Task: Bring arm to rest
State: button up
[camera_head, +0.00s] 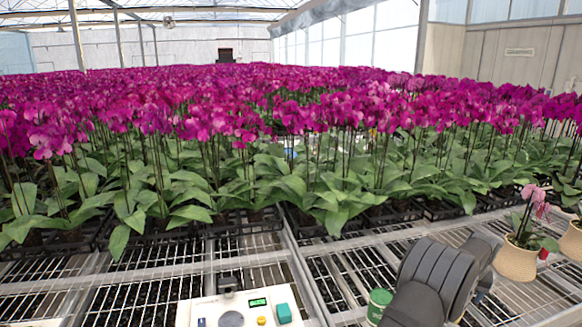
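Part of my arm (432,283) shows at the bottom right as thick dark grey links over the metal bench. A further rounded grey link (482,252) sits at its right, close to the potted pink orchid in the picture. My gripper's fingers cannot be made out, so whether it holds anything is hidden.
A woven pot (515,262) with a pink orchid stands right of my arm, another pot (572,243) at the right edge. A green tin (379,304) is left of the arm. A white device (205,315) with green display sits front centre. Dense magenta orchids (270,110) fill the back.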

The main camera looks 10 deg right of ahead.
jog(key=x, duration=1.1)
jog(key=shift+f, duration=0.15)
notch_tip(320, 180, up, 4)
jog(key=shift+r, duration=0.2)
jog(key=s+r, duration=0.7)
jog(key=s, duration=0.5)
jog(key=w+a+n+y, duration=0.1)
jog(key=w+a+n, duration=0.1)
jog(key=w+a, duration=0.9)
jog(key=w+a+n, duration=0.2)
jog(key=w+a, duration=0.5)
jog(key=w, duration=0.8)
jog(key=w+a+n, duration=0.1)
jog(key=w+a, duration=0.4)
jog(key=a, duration=0.4)
jog(key=w+a+n, duration=0.2)
jog(key=w+a, duration=0.4)
jog(key=a, duration=0.3)
jog(key=w+a+n+y, duration=0.1)
jog(key=w+a, duration=0.4)
jog(key=a, duration=0.5)
jog(key=shift+w+f+n+t, duration=0.25)
jog(key=shift+w+n+t, duration=0.1)
jog(key=shift+n+t, duration=0.05)
